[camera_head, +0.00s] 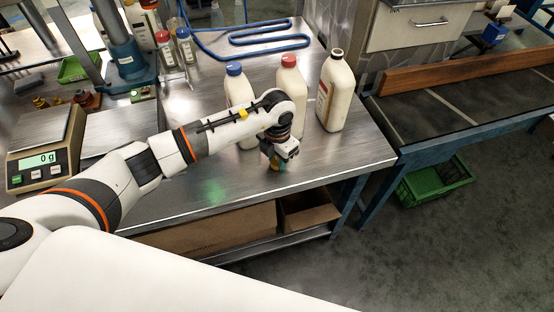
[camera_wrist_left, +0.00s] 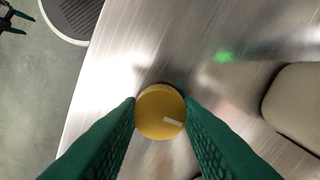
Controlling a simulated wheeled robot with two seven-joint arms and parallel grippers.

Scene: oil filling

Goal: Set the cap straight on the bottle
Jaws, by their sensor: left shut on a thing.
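My left gripper (camera_head: 275,162) is low over the front part of the metal table, in front of the bottles. In the left wrist view its green fingers (camera_wrist_left: 160,113) are shut on a round yellow cap (camera_wrist_left: 158,108) with a small pale mark on top. Whether the cap touches the table is hard to tell. A white bottle (camera_head: 333,98) with a dark ring at its top and no coloured cap stands upright at the right. Beside it stand a red-capped bottle (camera_head: 290,80) and a blue-capped bottle (camera_head: 236,86), both partly hidden by my arm.
A scale (camera_head: 35,165) stands at the table's left. Blue tubing (camera_head: 265,38) lies at the back. The table's right edge is close to the bottles, with a conveyor (camera_head: 450,110) beyond and a green crate (camera_head: 435,182) below. The table front is mostly clear.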

